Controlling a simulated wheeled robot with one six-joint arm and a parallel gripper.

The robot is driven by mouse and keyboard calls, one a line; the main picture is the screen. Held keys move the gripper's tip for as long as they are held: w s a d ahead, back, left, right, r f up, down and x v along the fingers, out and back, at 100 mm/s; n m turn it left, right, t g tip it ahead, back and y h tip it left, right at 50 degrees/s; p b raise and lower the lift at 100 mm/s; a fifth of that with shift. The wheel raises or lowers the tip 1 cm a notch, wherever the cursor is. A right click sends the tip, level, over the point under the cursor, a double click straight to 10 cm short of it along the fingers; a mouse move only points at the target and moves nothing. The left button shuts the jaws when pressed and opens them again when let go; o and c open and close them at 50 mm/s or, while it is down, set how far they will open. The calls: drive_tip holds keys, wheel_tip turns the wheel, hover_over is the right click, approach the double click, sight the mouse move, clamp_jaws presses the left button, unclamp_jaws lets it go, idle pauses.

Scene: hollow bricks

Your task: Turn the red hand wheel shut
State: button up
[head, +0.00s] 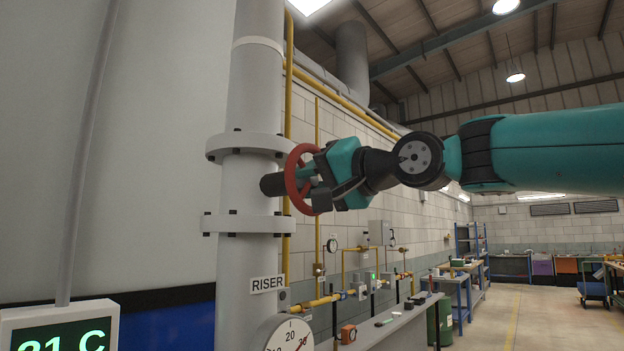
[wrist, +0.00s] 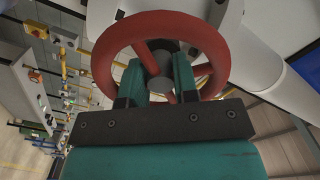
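The red hand wheel (head: 291,180) stands upright on a short dark stem at the side of the grey riser pipe, between two flanges. In the wrist view the wheel (wrist: 103,58) fills the upper middle, with its spokes and dark hub (wrist: 160,64) showing. My gripper (head: 312,178) is right at the wheel's face. In the wrist view the two teal fingers of my gripper (wrist: 158,75) stand apart inside the rim, one on each side of the hub and the lower spoke. I cannot tell whether they touch the wheel.
A round dial gauge (head: 288,337) sits below. Yellow pipes (head: 318,150) run along the block wall. A workbench (head: 460,275) and open floor lie to the right.

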drive_tip(key=shift+o, duration=0.4)
drive_tip(key=b+v, duration=0.5)
drive_tip(key=v, duration=1.2)
drive_tip(key=shift+s, duration=0.2)
drive_tip(key=shift+d, duration=0.15)
drive_tip(key=s+a+f+n+g+h, duration=0.1)
drive_tip(key=s+f+g+h, duration=0.15)
drive_tip(key=f, duration=1.05)
drive_tip(key=s+a+f+n+g+h, duration=0.1)
drive_tip(key=f+n+g+h, duration=0.15)
drive_tip(key=f, duration=1.15)
drive_tip(key=s+d+f+n+g+h, duration=0.1)
drive_tip(key=s+f+g+h, duration=0.1)
drive_tip(key=s+f, duration=0.5)
drive_tip(key=s+d+f+n+g+h, duration=0.2)
drive_tip(key=s+f+g+h, duration=0.1)
drive_tip(key=s+f, duration=0.4)
wheel_tip(320, 180, down, 2)
drive_tip(key=shift+d+f+g, duration=0.25)
drive_tip(key=shift+d+g, duration=0.1)
drive_tip(key=shift+g, duration=0.15)
